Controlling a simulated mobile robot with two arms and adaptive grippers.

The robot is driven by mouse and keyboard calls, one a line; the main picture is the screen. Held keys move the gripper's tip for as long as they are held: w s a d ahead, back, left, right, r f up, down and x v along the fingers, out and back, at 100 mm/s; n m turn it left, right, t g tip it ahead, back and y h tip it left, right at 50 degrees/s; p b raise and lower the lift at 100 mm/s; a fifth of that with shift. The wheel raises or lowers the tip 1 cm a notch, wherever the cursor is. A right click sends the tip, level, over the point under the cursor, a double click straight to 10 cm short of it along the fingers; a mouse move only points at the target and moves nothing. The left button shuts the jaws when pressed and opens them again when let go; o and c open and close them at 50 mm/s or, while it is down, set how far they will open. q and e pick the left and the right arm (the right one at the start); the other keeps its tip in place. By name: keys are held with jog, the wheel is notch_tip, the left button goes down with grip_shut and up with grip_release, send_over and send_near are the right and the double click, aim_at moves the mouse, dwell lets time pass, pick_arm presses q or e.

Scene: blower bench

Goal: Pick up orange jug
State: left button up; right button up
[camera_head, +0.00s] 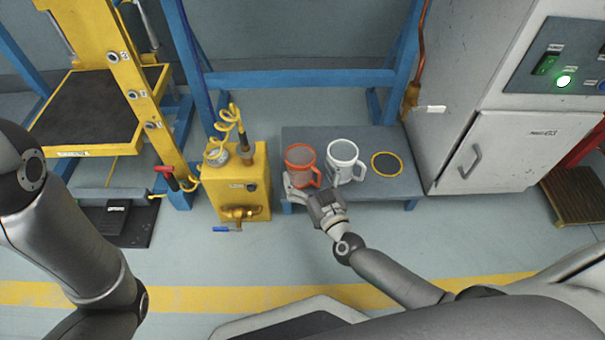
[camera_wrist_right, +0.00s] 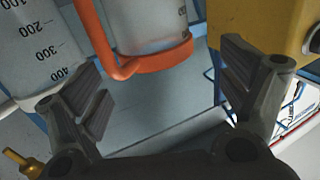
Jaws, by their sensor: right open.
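The orange jug (camera_head: 301,158), clear-walled with orange rim and handle, stands upright on the low grey-blue table. In the right wrist view, its clear body and orange band (camera_wrist_right: 165,58) show at the top, and its handle (camera_wrist_right: 93,35) runs down toward the left finger. My right gripper (camera_head: 308,190) is at the jug's near side, open and empty. In the wrist view its fingers (camera_wrist_right: 165,80) are spread wide with the jug's lower part ahead, between them. Contact cannot be told. My left arm shows at the left; its gripper is out of view.
A white jug (camera_head: 343,160) stands close to the right of the orange one. A yellow-ringed dark disc (camera_head: 387,165) lies farther right on the table (camera_head: 298,135). A yellow pump unit (camera_head: 236,185) stands close left. A grey cabinet (camera_head: 500,150) stands to the right.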

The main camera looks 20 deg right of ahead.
aim_at(306, 167)
jog(key=shift+w+f+b, duration=0.15)
jog(key=shift+w+b, duration=0.2)
jog(key=shift+w, duration=0.15)
jog(key=w+b, duration=0.1)
jog(key=w, duration=0.1)
jog(key=w+b, duration=0.2)
jog(key=shift+f, duration=0.2)
jog(key=shift+w+r, duration=0.15)
jog(key=shift+w, duration=0.15)
jog(key=c, duration=1.5)
